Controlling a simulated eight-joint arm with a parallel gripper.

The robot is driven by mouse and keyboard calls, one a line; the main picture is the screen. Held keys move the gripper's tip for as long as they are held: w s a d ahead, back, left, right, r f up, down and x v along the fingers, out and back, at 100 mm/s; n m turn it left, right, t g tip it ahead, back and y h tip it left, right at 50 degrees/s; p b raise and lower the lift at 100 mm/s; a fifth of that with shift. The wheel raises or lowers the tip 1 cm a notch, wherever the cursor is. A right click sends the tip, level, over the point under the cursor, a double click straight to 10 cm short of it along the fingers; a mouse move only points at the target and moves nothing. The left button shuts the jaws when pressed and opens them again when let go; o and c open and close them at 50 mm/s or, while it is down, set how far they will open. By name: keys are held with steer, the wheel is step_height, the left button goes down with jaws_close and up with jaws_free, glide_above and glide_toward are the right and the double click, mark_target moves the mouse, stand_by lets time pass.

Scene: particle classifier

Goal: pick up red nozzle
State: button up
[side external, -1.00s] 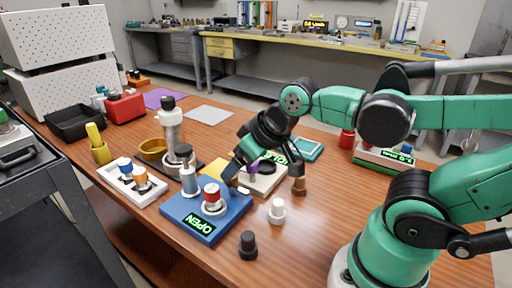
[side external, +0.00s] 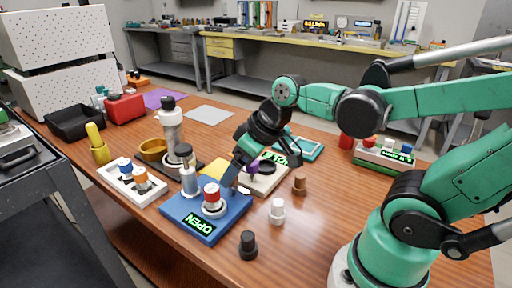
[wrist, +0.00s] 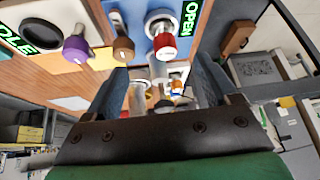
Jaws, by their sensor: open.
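The red nozzle (side external: 212,193) has a red top on a pale metal base. It stands upright on the blue block (side external: 180,212) with the green "OPEN" display. In the wrist view the red nozzle (wrist: 164,46) appears beyond the fingers, at the upper middle. My gripper (side external: 229,178) is just to the right of and slightly behind the nozzle in the side view, low over the block. In the wrist view its two fingers (wrist: 160,85) are apart with nothing held between them. Whether a finger touches the nozzle cannot be told.
Close by are a white nozzle (side external: 277,211), a black nozzle (side external: 248,245), a brown nozzle (side external: 299,184) and a purple nozzle (side external: 253,170). A tall metal cylinder (side external: 188,180) stands behind the red nozzle. A white tray (side external: 150,196) is to the left.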

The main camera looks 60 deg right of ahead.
mark_target(213, 188)
steer(key=w+d+f+n+y, duration=0.1)
steer(key=n+y, duration=0.1)
steer(key=n, duration=0.1)
steer(key=w+d+f+n+y, duration=0.1)
steer(key=n+y, duration=0.2)
steer(key=w+d+f+n+g+y, duration=0.1)
steer(key=n+y, duration=0.2)
steer(key=shift+w+d, duration=0.1)
steer(key=shift+w, duration=0.25)
steer(key=n+y, duration=0.1)
steer(key=d+n, duration=0.1)
steer(key=shift+s+f+n+y, duration=0.15)
steer(key=shift+f+n+y, duration=0.15)
steer(key=shift+n+y, duration=0.1)
steer(key=shift+x, duration=2.8)
steer(key=shift+r, duration=0.1)
jaws_close()
